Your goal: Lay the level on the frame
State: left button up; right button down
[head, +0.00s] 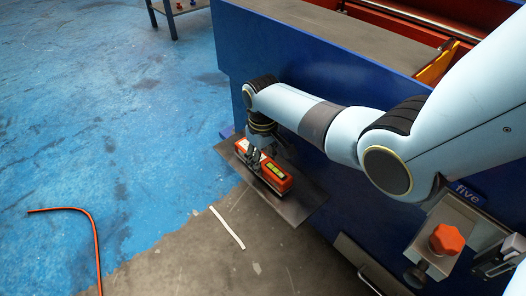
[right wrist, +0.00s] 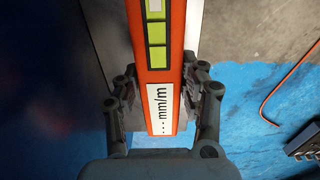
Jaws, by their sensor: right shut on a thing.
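The level (head: 277,178) is an orange-red bar with a yellow-green vial window, seen in the head view at the middle, low beside the blue machine side. In the right wrist view the level (right wrist: 155,60) runs upright between the fingers and shows a white "mm/m" label. My right gripper (head: 252,162) is shut on the level near its left end; its fingers also show in the right wrist view (right wrist: 160,92). The level is over a dark flat plate (head: 305,207); whether it touches the plate I cannot tell. My left gripper is not in view.
The large blue machine frame (head: 300,75) with a grey top stands behind my right arm. An orange knob (head: 447,239) on a metal block is at lower right. An orange cable (head: 90,225) and a white strip (head: 227,227) lie on the floor. Blue floor at left is mostly open.

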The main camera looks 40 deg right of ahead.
jog(key=shift+f+b, duration=0.4)
jog(key=shift+f, duration=0.3)
jog(key=c, duration=0.7)
grip_release()
jog(key=shift+o, duration=0.2)
notch_tip(320, 180, up, 12)
jog(key=shift+a, duration=0.1)
